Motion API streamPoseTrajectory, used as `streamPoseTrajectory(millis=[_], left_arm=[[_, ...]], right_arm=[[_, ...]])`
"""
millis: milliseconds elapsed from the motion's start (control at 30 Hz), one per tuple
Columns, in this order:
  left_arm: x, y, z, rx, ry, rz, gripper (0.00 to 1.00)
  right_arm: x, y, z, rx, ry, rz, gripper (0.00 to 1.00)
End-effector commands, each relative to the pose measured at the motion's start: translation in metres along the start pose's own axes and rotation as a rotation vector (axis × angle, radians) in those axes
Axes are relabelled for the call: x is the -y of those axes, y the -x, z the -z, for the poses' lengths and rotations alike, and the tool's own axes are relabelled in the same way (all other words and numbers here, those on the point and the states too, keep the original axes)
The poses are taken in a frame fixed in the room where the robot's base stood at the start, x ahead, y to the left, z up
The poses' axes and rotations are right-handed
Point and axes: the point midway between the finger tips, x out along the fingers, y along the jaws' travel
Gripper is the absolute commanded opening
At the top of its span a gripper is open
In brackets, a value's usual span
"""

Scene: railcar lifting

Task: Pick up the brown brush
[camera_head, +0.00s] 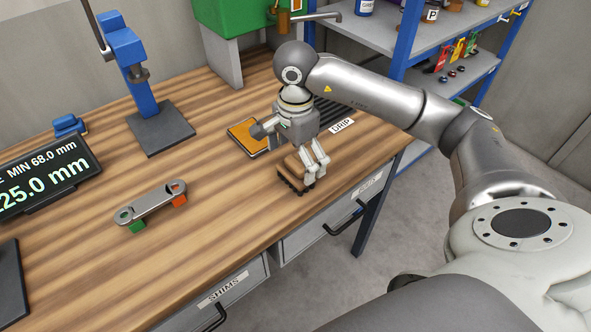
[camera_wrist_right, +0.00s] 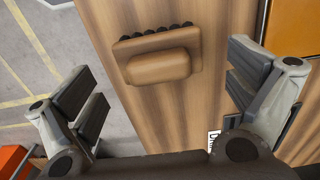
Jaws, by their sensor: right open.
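The brown brush (camera_head: 292,172) lies on the wooden workbench near its front right edge, partly hidden behind my right gripper in the head view. In the right wrist view the brush (camera_wrist_right: 157,62) shows whole, with a brown block and a row of dark bristle tufts along its far side. My right gripper (camera_head: 316,178) is above and beside the brush in the head view. In the right wrist view its fingers (camera_wrist_right: 165,95) are spread wide, one to each side of the brush, with nothing between them touching it. My left gripper is not in view.
An orange-topped pad (camera_head: 244,136) and a dark ribbed mat labelled DRIP (camera_head: 350,110) lie near the gripper. A metal link with green and orange ends (camera_head: 151,203), a digital display (camera_head: 44,177) and a blue stand (camera_head: 133,65) are further left. The bench between them is clear.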

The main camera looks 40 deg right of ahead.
Motion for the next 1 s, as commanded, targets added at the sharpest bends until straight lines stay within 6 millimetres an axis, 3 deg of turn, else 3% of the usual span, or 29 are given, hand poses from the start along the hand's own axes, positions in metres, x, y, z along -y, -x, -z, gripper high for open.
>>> streamPoseTrajectory(millis=[200,467,833,1000], left_arm=[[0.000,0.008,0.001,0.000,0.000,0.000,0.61],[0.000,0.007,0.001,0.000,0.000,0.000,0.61],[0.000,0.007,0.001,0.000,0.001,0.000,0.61],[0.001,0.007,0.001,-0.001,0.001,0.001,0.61]], right_arm=[[-0.002,-0.024,-0.001,0.001,-0.001,-0.001,1.00],[-0.001,-0.027,-0.001,0.001,0.000,0.001,1.00],[-0.001,-0.027,-0.001,0.001,0.000,0.000,0.53],[-0.001,-0.027,-0.001,0.001,0.000,0.001,0.53]])
